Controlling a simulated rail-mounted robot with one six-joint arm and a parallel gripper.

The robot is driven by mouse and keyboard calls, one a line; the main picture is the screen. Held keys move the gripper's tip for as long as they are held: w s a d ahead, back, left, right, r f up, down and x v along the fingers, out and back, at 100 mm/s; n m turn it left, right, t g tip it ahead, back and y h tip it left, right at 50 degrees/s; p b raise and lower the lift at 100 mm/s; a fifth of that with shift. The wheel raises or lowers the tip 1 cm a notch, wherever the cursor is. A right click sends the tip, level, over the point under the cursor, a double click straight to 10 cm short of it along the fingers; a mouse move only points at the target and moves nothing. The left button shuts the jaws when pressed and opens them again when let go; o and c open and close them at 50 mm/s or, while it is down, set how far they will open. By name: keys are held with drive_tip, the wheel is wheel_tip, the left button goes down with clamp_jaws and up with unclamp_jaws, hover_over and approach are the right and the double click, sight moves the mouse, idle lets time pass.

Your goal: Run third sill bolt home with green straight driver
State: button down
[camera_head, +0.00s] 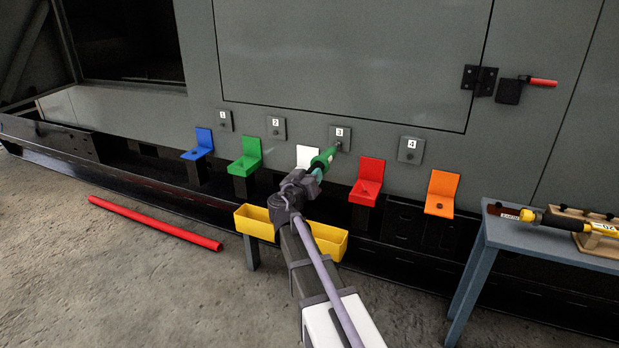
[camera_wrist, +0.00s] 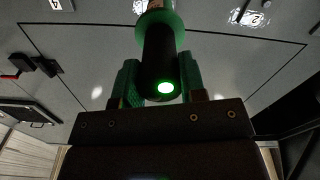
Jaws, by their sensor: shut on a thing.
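The green driver (camera_head: 325,158) is straight and points up and right at the grey plate labelled 3 (camera_head: 345,135). Its tip is at or very near the lower part of that plate; contact and the bolt itself cannot be made out. My gripper (camera_head: 309,174) is shut around the driver's body, in front of the white bracket. In the wrist view, the driver (camera_wrist: 157,50) has a black body with a green collar and a lit green lamp at its rear end. My gripper's two green fingers (camera_wrist: 160,82) hold it from both sides.
Plates 1 (camera_head: 225,121), 2 (camera_head: 276,128) and 4 (camera_head: 411,150) line the sill. Below are blue (camera_head: 199,146), green (camera_head: 246,156), white (camera_head: 307,154), red (camera_head: 368,181) and orange (camera_head: 441,194) brackets. A yellow bin (camera_head: 254,223) is beneath my arm. A table (camera_head: 490,238) holds a yellow tool (camera_head: 560,219).

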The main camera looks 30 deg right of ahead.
drive_tip(key=shift+w+d, duration=0.4)
drive_tip(key=shift+d, duration=0.05)
idle(1.7)
drive_tip(key=shift+s+a, duration=0.1)
idle(0.8)
